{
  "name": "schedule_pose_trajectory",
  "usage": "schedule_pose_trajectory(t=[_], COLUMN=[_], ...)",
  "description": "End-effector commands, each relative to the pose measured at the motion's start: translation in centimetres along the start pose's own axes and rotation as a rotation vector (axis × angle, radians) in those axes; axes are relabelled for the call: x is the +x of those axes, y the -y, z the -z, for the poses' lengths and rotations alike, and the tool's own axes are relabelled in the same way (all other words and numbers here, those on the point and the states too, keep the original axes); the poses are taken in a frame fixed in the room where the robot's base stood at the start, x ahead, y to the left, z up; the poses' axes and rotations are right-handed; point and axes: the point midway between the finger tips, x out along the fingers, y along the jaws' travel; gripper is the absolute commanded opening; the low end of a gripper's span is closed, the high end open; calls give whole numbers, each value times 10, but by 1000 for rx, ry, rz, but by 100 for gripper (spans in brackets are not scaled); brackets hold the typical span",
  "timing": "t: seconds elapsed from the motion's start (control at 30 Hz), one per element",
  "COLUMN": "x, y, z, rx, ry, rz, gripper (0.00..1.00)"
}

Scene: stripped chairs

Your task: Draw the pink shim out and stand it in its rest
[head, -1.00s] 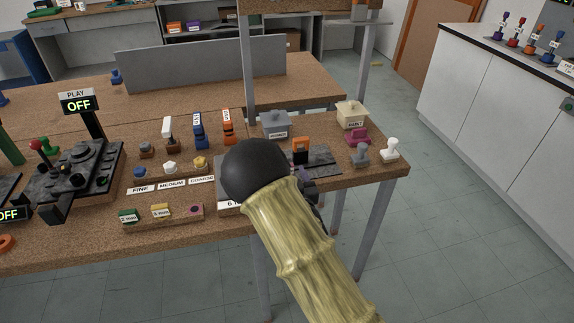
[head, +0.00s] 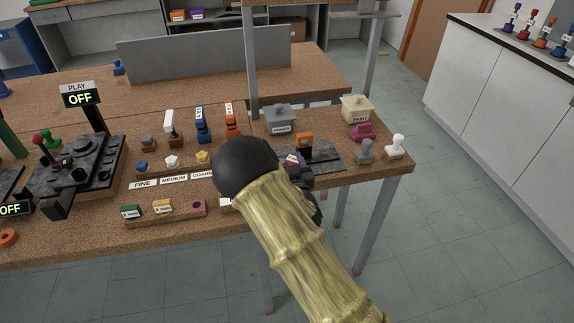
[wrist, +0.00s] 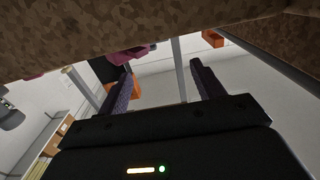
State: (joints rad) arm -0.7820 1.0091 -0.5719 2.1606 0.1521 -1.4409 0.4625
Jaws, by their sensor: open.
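My gripper (wrist: 160,68) is open in the wrist view, its two dark purple fingers apart with nothing held between them. I cannot make out the pink shim for certain. A magenta piece (wrist: 128,54) shows beyond the left finger in the wrist view, and I cannot tell if it is the shim. In the head view a low wooden rack (head: 180,217) holds a green shim (head: 131,211) and a yellow shim (head: 162,206). Its right end shows a pinkish place with a dark spot (head: 198,204).
A dark slab (head: 328,158) with an orange block (head: 304,141) lies right of my wrist. A magenta block (head: 361,131), a grey knob (head: 365,150) and a white knob (head: 396,146) stand near the table's right edge. Lidded boxes (head: 281,122) stand behind.

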Motion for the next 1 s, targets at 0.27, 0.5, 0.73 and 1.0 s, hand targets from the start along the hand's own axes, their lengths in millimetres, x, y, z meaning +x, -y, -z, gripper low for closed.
schedule_pose_trajectory(t=[0.27,0.5,0.73,1.0], x=[0,0,0,0], y=[-8,-1,1,-2], z=[0,0,0,0], rx=[-1,-1,-1,-1], ry=[0,0,0,0], rz=[-12,-2,1,-3], gripper=[48,0,10,63])
